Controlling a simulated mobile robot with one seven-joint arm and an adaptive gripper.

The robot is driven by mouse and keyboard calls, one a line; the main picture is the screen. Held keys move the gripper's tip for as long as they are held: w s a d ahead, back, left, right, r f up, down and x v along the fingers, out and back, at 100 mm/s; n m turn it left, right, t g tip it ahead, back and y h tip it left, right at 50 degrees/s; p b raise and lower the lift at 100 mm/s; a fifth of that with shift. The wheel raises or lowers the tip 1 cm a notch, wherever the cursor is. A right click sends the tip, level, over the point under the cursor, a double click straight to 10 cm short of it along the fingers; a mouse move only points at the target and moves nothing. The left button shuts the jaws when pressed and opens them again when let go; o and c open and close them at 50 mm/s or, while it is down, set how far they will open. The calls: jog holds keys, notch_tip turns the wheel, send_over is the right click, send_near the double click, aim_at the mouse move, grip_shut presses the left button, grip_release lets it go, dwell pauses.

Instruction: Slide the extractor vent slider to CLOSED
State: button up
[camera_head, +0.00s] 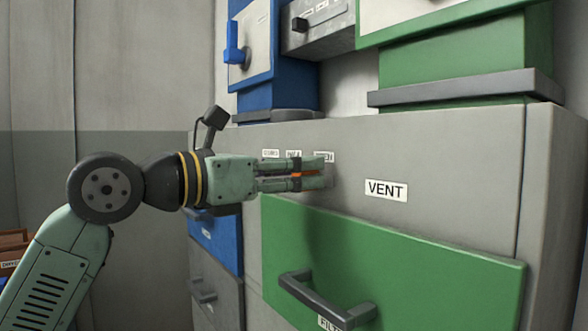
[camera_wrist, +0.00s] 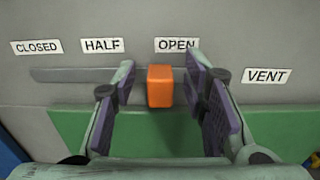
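The orange vent slider knob (camera_wrist: 160,86) sits in its dark horizontal track (camera_wrist: 85,75), below the OPEN label (camera_wrist: 177,45). The HALF label (camera_wrist: 102,45) and the CLOSED label (camera_wrist: 36,47) are further left along the track. My gripper (camera_wrist: 165,95) is open, with one finger on each side of the knob and a visible gap at both sides. In the head view, my gripper (camera_head: 322,172) reaches the grey panel from the left, and the orange knob (camera_head: 305,174) shows between its fingers. The fingers partly hide the track and labels there.
A VENT label (camera_head: 386,190) is right of the slider on the grey panel. Below is a green drawer (camera_head: 420,260) with a protruding dark handle (camera_head: 325,302). Blue and green boxes with a grey ledge (camera_head: 465,88) stand above. The panel left of the knob is clear.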

jog(key=shift+c, duration=0.2)
grip_shut()
dwell(0.6)
